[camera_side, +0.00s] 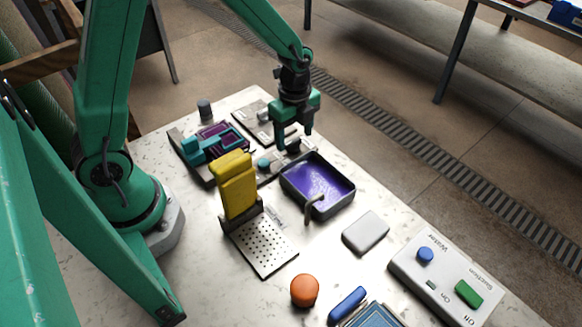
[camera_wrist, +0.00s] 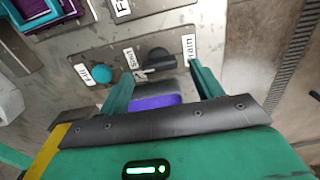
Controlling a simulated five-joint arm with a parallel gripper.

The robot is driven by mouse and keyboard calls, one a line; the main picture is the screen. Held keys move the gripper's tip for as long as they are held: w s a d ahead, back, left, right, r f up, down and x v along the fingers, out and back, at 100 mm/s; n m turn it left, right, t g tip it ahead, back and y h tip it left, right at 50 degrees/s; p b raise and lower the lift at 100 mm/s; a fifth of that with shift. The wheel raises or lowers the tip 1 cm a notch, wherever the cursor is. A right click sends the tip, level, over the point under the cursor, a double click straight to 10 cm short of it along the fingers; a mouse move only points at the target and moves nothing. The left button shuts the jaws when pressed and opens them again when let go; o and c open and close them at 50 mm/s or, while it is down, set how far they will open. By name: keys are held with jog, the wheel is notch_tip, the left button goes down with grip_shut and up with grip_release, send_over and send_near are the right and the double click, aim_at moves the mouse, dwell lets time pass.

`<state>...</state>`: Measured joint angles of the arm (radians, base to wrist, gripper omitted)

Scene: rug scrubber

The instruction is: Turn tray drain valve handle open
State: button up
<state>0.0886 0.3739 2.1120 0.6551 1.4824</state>
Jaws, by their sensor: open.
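The drain valve handle (camera_wrist: 158,62) is a black lever knob on a grey plate, between the Shut label (camera_wrist: 129,57) and the Drain label (camera_wrist: 189,46). Its bar lies toward the Shut side. In the side view the black handle (camera_side: 293,146) is at the far end of the tray (camera_side: 297,201), partly hidden by my gripper (camera_side: 293,140). My gripper is open and empty; in the wrist view its fingers (camera_wrist: 160,74) are spread on either side of the handle. I cannot tell whether either finger touches it. The tray holds purple liquid.
A teal Fill knob (camera_wrist: 101,74) sits left of the handle on the same plate. A control panel (camera_side: 446,275) is at the front right.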

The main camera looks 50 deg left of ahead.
jog(key=shift+f, duration=0.75)
jog(key=c, duration=1)
jog(key=shift+n, duration=0.3)
jog(key=n, duration=0.6)
jog(key=shift+w+n, duration=0.1)
jog(key=shift+n, duration=0.2)
jog(key=n, duration=0.5)
jog(key=shift+a, duration=0.15)
jog(key=n, duration=0.5)
jog(key=shift+n, duration=0.4)
